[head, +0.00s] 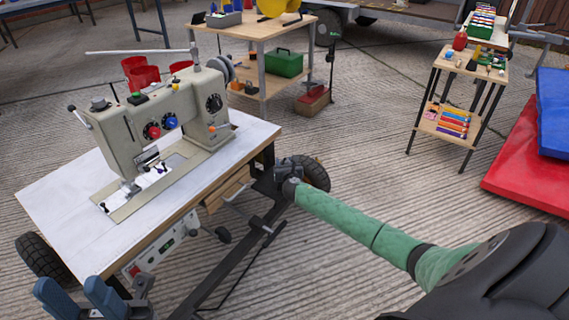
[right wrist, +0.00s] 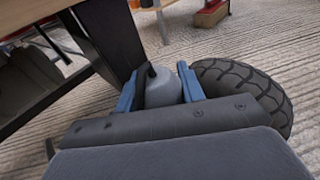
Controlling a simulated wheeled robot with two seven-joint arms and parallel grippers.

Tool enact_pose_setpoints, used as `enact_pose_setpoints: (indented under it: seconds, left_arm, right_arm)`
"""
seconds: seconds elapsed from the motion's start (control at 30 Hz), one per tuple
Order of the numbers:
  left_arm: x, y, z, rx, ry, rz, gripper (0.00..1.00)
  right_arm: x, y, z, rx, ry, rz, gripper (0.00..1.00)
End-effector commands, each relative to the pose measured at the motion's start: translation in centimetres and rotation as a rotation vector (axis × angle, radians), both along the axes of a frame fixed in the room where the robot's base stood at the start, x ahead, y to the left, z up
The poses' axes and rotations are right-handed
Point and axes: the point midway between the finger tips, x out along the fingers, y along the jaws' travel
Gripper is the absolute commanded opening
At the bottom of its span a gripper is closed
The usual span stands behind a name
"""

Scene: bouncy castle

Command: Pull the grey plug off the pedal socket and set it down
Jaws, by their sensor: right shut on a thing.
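The grey plug (right wrist: 165,90) sits between the blue fingers of my right gripper (right wrist: 160,92) in the right wrist view. The right gripper is shut on it, beside the dark leg of the sewing table. A small black piece stands up at the plug's top. In the head view my right gripper (head: 285,172) is small and dark at the table's right end, at the tip of my green-sleeved arm, and the plug cannot be made out there. I cannot make out the pedal socket or whether the plug still touches it. My left gripper (head: 80,298) is at bottom left, blue fingers apart and empty.
The white sewing table (head: 65,205) carries a beige sewing machine (head: 160,120). A black tyre (right wrist: 245,90) is close right of the right gripper. A wooden workbench (head: 258,30) and a small shelf (head: 470,65) stand behind. Concrete floor is open between them.

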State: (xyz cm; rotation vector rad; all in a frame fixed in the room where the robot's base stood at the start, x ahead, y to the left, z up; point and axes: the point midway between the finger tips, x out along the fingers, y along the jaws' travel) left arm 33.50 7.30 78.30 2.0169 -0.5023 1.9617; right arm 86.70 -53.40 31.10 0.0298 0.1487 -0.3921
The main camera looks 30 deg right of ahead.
Motion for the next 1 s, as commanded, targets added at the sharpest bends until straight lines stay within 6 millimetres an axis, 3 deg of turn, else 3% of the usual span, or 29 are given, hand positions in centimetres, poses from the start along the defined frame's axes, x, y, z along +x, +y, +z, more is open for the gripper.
enact_pose_setpoints:
  seconds: [1.0]
  left_arm:
    - [0.0, 0.0, 2.6, 0.001, 0.001, -0.001, 0.36]
  right_arm:
    - [0.0, 0.0, 2.4, 0.0, 0.0, 0.0, 0.14]
